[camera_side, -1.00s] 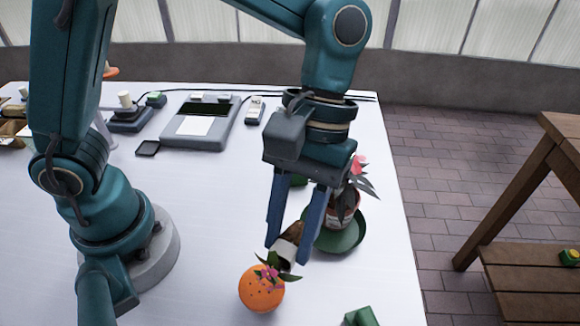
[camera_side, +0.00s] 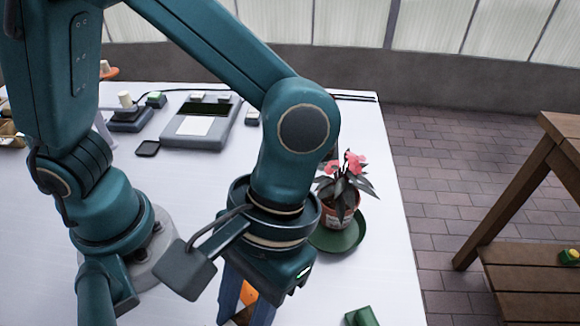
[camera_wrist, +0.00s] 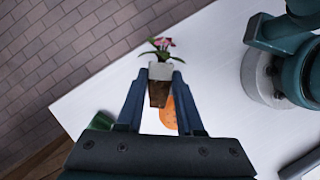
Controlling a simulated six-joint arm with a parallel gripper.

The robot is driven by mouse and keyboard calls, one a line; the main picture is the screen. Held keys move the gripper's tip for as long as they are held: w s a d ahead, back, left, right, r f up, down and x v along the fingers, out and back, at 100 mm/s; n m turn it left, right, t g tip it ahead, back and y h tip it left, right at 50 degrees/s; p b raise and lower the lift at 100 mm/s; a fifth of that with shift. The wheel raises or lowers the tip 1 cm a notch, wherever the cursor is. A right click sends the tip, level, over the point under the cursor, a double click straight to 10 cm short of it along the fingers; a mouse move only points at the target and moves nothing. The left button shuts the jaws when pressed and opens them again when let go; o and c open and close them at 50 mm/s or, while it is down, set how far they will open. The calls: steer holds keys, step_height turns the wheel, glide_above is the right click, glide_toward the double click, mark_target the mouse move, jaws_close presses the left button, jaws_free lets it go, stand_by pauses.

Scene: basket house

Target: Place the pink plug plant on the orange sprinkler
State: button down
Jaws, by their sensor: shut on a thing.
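My gripper (camera_wrist: 160,76) is shut on the pink plug plant (camera_wrist: 159,92). The plug shows a pale upper band and a brown tapered root end towards the wrist camera, with green leaves and pink flowers past the fingertips. The orange sprinkler (camera_wrist: 168,113), a round orange ball, shows behind and beside the plug in the wrist view, partly hidden by the right finger. In the side view the gripper (camera_side: 245,308) is low at the bottom edge, with a bit of the orange sprinkler (camera_side: 249,292) showing between its fingers. I cannot tell whether plug and sprinkler touch.
A potted plant with pink-red flowers (camera_side: 345,185) stands on a green saucer (camera_side: 338,238) to the right. A green object (camera_side: 361,317) lies near the front edge. A grey device (camera_side: 202,122) is at the back.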

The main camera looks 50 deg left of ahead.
steer(key=shift+f, duration=3.4)
steer(key=shift+f, duration=0.1)
steer(key=c, duration=0.5)
jaws_free()
steer(key=shift+f, duration=0.1)
steer(key=shift+c, duration=0.2)
steer(key=v, duration=0.5)
steer(key=w+a+r+m+t, duration=0.1)
steer(key=w+a+r+t, duration=0.2)
steer(key=a, duration=0.6)
steer(key=w+a+r+t, duration=0.3)
steer(key=a+r+t, duration=0.3)
steer(key=a, duration=0.3)
steer(key=shift+w+r+m+t, duration=0.3)
steer(key=shift+r+m+t, duration=0.1)
steer(key=shift+r, duration=0.2)
steer(key=shift+o, duration=0.5)
steer(key=shift+a+y, duration=0.3)
steer(key=shift+a, duration=0.15)
